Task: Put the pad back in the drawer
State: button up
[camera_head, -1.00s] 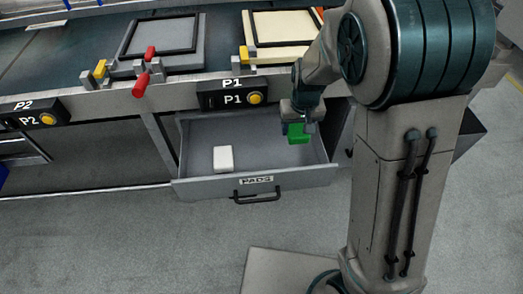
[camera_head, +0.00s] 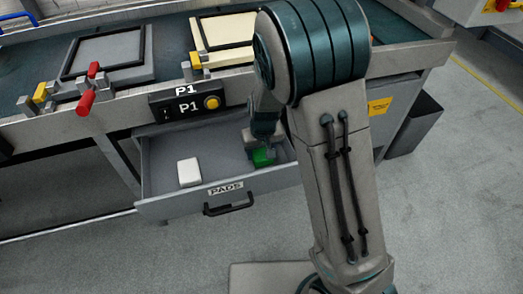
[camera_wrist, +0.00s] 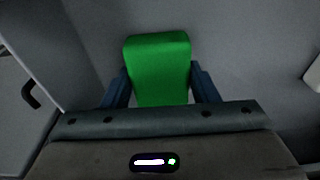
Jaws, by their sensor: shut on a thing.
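The green pad (camera_head: 262,157) is at the right side of the open drawer labelled PADS (camera_head: 170,207), within its walls in the head view. My gripper (camera_wrist: 160,88) is shut on the green pad (camera_wrist: 158,62), with one blue finger on each side of it in the wrist view. In the head view my arm hides most of the gripper. I cannot tell whether the pad touches the drawer floor. A white pad (camera_head: 189,172) lies in the left part of the drawer, and its edge shows at the right of the wrist view (camera_wrist: 313,74).
The bench edge with the P1 panel (camera_head: 186,102) overhangs the back of the drawer. Grey (camera_head: 112,55) and cream (camera_head: 222,38) framed fixtures stand on the bench. The drawer's black handle (camera_head: 229,206) faces the open floor. The drawer's middle is clear.

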aim_at(263, 155)
jog(key=o, duration=1)
jog(key=shift+f, duration=0.15)
notch_tip(263, 155, up, 12)
jog(key=s+p, duration=0.2)
jog(key=p, duration=0.3)
jog(key=s+d+r+m, duration=0.1)
jog(key=s+d+r, duration=0.1)
jog(key=s+d, duration=0.2)
jog(key=s+d+r+m, duration=0.1)
jog(key=s+d+r, duration=0.2)
jog(key=s+d, duration=0.2)
jog(key=s+d+r+m, duration=0.1)
jog(key=s+d+r, duration=0.2)
jog(key=s, duration=0.5)
jog(key=shift+s+d+r+g, duration=0.1)
jog(key=shift+d+r+g, duration=0.05)
jog(key=shift+d, duration=0.3)
jog(key=shift+s+d+r+g, duration=0.1)
jog(key=shift+d+g, duration=0.05)
jog(key=shift+d, duration=0.3)
jog(key=shift+w, duration=0.1)
